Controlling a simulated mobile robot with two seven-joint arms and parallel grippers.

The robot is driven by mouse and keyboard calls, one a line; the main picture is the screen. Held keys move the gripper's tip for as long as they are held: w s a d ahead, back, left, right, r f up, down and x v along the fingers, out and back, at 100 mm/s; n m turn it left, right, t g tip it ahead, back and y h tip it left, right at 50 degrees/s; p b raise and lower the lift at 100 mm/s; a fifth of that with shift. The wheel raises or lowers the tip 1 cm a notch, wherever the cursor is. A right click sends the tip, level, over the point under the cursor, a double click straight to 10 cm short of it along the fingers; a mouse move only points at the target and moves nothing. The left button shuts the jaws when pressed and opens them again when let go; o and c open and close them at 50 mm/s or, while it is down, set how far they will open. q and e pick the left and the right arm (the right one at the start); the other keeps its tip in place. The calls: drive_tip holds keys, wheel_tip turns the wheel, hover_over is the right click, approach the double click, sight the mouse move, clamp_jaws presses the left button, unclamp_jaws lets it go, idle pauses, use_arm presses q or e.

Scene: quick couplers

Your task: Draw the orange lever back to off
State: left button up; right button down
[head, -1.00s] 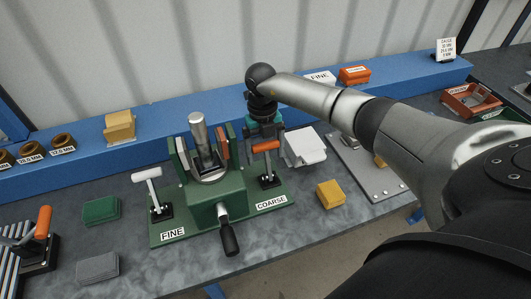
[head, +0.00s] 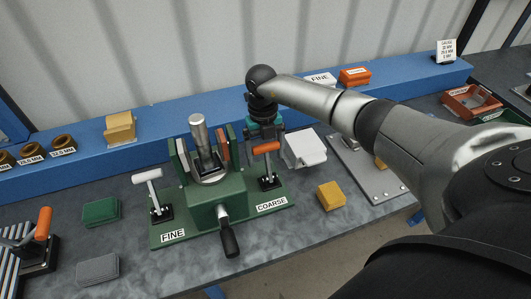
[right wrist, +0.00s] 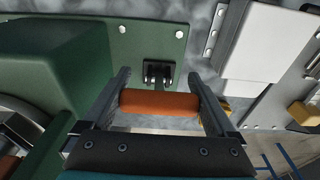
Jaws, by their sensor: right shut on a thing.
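The orange lever (head: 266,147) is a T-handle on a black base at the COARSE end of the green fixture (head: 190,228). Its handle stands raised above the base. My right gripper (head: 265,136) comes down on it from behind. In the right wrist view, the orange handle (right wrist: 160,103) lies crosswise between the two fingers of the right gripper (right wrist: 158,76), which is shut on it. The gripper hides part of the lever's back side in the head view. My left gripper is not in view.
A white T-lever (head: 148,176) stands at the FINE end. A black-handled crank (head: 229,238) sticks out in front. Another orange-handled lever (head: 43,223) is at far left. A white block (head: 305,148) and a yellow block (head: 330,195) lie right of the fixture.

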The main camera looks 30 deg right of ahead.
unclamp_jaws()
drive_tip(key=shift+s+a+f, duration=0.1)
drive_tip(key=shift+f, duration=0.3)
drive_tip(key=shift+r, duration=0.55)
wheel_tip(320, 180, up, 14)
drive_tip(key=w, duration=0.2)
drive_tip(key=shift+d, duration=0.25)
